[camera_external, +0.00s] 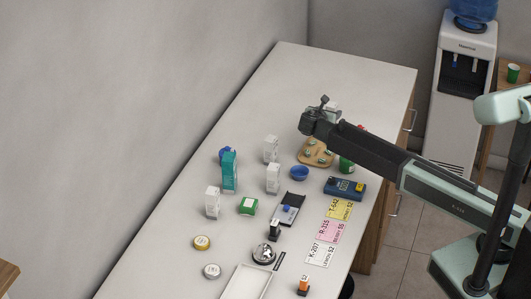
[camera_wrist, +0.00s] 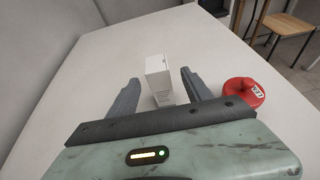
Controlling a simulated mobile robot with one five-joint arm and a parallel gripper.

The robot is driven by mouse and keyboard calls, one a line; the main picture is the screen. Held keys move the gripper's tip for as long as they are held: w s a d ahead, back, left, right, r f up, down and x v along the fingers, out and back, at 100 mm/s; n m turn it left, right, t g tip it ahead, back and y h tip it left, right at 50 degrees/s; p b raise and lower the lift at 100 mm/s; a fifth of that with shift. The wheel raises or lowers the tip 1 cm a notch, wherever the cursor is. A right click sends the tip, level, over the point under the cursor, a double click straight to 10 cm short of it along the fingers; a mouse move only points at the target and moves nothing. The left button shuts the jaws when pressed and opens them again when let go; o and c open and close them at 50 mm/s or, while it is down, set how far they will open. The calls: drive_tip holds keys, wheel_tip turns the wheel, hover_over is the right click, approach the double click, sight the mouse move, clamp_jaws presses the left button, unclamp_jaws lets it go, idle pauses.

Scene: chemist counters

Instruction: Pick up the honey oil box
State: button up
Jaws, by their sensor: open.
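A plain white upright box (camera_wrist: 159,75) stands between and just beyond the two fingers of my gripper (camera_wrist: 158,84) in the wrist view. I cannot read its label, so I cannot tell if it is the honey oil box. My gripper is open and empty, with a finger on each side of the box. In the external view my gripper (camera_external: 316,112) is over the far part of the counter, and a white box (camera_external: 334,109) shows partly behind it.
A red round item (camera_wrist: 243,97) is right of the gripper in the wrist view. A wooden tray (camera_external: 315,160), blue bowl (camera_external: 299,173), teal box (camera_external: 229,171) and several white boxes (camera_external: 271,149) stand nearer on the counter (camera_external: 285,75). The counter's far left is clear.

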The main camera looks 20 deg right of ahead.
drive_tip(key=b+x, duration=0.1)
drive_tip(key=x, duration=0.2)
drive_tip(key=b+x, duration=0.2)
drive_tip(key=x, duration=0.2)
drive_tip(key=shift+w+a+f, duration=0.1)
drive_tip(key=shift+w+f, duration=0.05)
drive_tip(key=shift+f, duration=0.2)
drive_tip(key=shift+w+d, duration=0.2)
drive_tip(key=shift+d, duration=0.05)
clamp_jaws()
